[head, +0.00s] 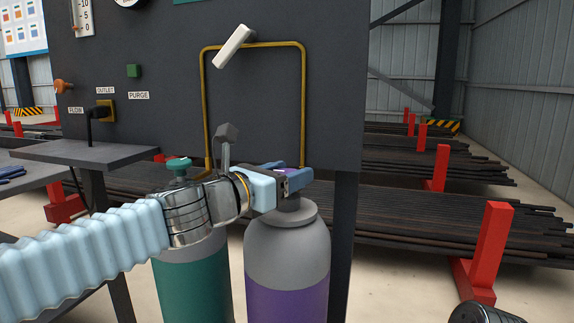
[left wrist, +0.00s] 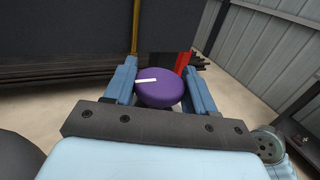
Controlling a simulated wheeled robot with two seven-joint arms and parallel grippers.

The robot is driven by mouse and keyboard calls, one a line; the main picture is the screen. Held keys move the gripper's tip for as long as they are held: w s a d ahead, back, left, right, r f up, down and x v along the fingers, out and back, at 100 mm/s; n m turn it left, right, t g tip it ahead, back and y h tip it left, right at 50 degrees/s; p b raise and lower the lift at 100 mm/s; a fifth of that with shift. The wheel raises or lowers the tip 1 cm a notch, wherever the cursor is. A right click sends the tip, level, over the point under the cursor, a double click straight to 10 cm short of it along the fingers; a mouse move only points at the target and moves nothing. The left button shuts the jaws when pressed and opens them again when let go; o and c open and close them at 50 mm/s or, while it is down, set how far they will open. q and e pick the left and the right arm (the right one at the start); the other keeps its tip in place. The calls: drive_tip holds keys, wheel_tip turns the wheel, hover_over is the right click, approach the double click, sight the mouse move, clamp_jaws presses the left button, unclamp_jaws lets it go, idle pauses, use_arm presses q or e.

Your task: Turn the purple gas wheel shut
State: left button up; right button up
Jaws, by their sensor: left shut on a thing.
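The purple gas wheel (left wrist: 160,93) shows in the left wrist view between my two blue fingers, with a white mark on its top pointing left. My left gripper (head: 290,180) is shut on the wheel, a finger on each side. In the head view the fingers hide most of the wheel, and only a sliver of purple shows. The wheel sits on top of the gas cylinder (head: 287,285), which has a grey shoulder and a purple body. My right gripper is not in view.
A green cylinder (head: 195,285) with a green wheel (head: 178,164) stands to the left, close to my left wrist. Behind is a dark panel (head: 330,90) with a yellow pipe (head: 205,110) and a white lever (head: 232,46). Red posts (head: 490,245) and stacked bars lie to the right.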

use_arm(q)
drive_tip(key=m+g+h+p, duration=0.2)
drive_tip(key=g, duration=0.1)
drive_tip(key=m+g+h+p, duration=0.2)
drive_tip(key=m+g+p, duration=0.1)
drive_tip(key=shift+w+r+g+h+p, duration=0.1)
drive_tip(key=shift+r+g+h+p, duration=0.1)
drive_tip(key=shift+g+h+p, duration=0.15)
drive_tip(key=shift+f+m+g+h+p, duration=0.1)
drive_tip(key=shift+m+g+h+p, duration=0.3)
drive_tip(key=shift+m+g, duration=0.4)
drive_tip(key=shift+f+m+g+h+p, duration=0.1)
drive_tip(key=shift+m+g+h+p, duration=0.2)
drive_tip(key=shift+m+g, duration=0.8)
drive_tip(key=shift+g, duration=0.65)
drive_tip(key=o, duration=1)
drive_tip(key=shift+c, duration=0.2)
drive_tip(key=s+a, duration=0.1)
drive_tip(key=a, duration=1.2)
drive_tip(key=shift+s+a+b, duration=0.3)
drive_tip(key=shift+b, duration=0.15)
